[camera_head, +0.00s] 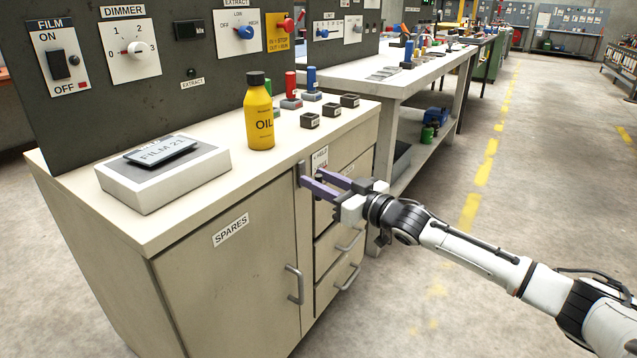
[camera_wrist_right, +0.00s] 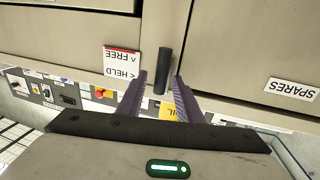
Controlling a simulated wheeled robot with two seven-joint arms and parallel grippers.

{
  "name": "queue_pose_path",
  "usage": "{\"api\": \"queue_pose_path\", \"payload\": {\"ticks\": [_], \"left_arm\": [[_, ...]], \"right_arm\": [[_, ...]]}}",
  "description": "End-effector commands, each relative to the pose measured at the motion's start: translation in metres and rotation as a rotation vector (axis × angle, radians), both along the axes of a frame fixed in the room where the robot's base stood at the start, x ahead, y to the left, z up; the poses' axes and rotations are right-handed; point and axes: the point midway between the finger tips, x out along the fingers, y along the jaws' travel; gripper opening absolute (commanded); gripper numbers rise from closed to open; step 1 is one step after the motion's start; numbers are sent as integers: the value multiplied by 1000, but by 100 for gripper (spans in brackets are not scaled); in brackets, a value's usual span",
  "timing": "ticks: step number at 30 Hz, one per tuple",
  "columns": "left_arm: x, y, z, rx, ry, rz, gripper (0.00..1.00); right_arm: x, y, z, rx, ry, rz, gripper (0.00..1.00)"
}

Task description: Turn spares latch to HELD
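The spares latch is a dark upright bar (camera_wrist_right: 163,68) on the cabinet front by the edge of the SPARES door (camera_head: 225,285). It also shows in the head view (camera_head: 301,169), partly hidden by my fingers. A HELD/FREE label (camera_wrist_right: 121,62) is beside it; the label appears upside down in the wrist view. My right gripper (camera_head: 312,181) is at the latch with its purple fingers apart. In the wrist view the bar lies between the two fingers, with small gaps visible. My left gripper is in neither view.
On the cabinet top stand a yellow oil bottle (camera_head: 260,112), a FILM 21 box (camera_head: 165,178) and small black bins (camera_head: 330,110). A door handle (camera_head: 295,285) and drawer handles stick out below my gripper. The floor to the right is clear.

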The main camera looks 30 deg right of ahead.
Motion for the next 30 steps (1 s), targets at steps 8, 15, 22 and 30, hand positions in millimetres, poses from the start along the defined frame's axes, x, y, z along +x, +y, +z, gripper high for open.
{"api": "queue_pose_path", "payload": {"ticks": [8, 15, 22, 30], "left_arm": [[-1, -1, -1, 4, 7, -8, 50], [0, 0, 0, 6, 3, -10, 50], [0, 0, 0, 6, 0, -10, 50], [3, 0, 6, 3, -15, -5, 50]], "right_arm": [[5, 1, 0, -1, 0, 0, 33], [4, 1, 0, -1, 0, 0, 12], [4, 1, 0, -2, 0, 0, 0], [4, 2, 0, -59, -23, 0, 0]]}}
